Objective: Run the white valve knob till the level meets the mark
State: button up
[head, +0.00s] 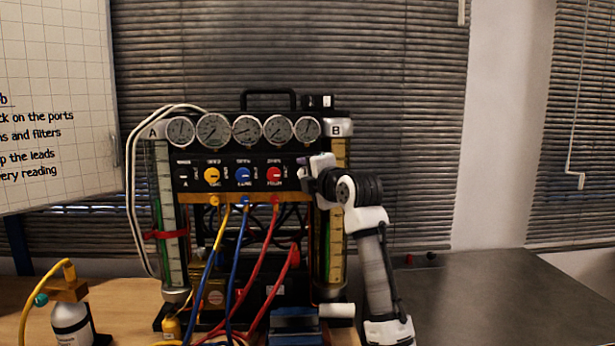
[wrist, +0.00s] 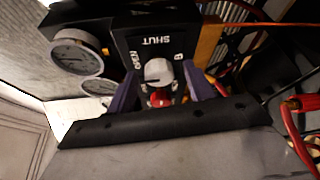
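The white valve knob (wrist: 158,72) shows in the wrist view on a black panel lettered SHUT, OPEN and B. The purple fingers of my gripper (wrist: 159,78) stand open on either side of it, with gaps visible. In the head view my gripper (head: 306,172) is at the panel's right end and hides this knob. Upright gauge tube A (head: 168,220) stands at the rig's left and tube B (head: 338,235) at its right, partly behind my arm. Both show green along them. I cannot make out the exact level or the mark on tube B.
A red knob (head: 274,174), blue knob (head: 243,175) and yellow knob (head: 212,175) sit left of my gripper, below several round dials (head: 246,129). Coloured hoses (head: 240,270) hang in front. A bottle (head: 72,322) stands front left.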

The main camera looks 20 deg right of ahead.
jog(key=shift+s, duration=0.1)
jog(key=s+d+r+b, duration=0.1)
jog(key=s+b, duration=0.3)
jog(key=s, duration=0.9)
jog(key=shift+s+d, duration=0.25)
jog(key=shift+s, duration=0.05)
jog(key=shift+w, duration=0.1)
dwell(5.3)
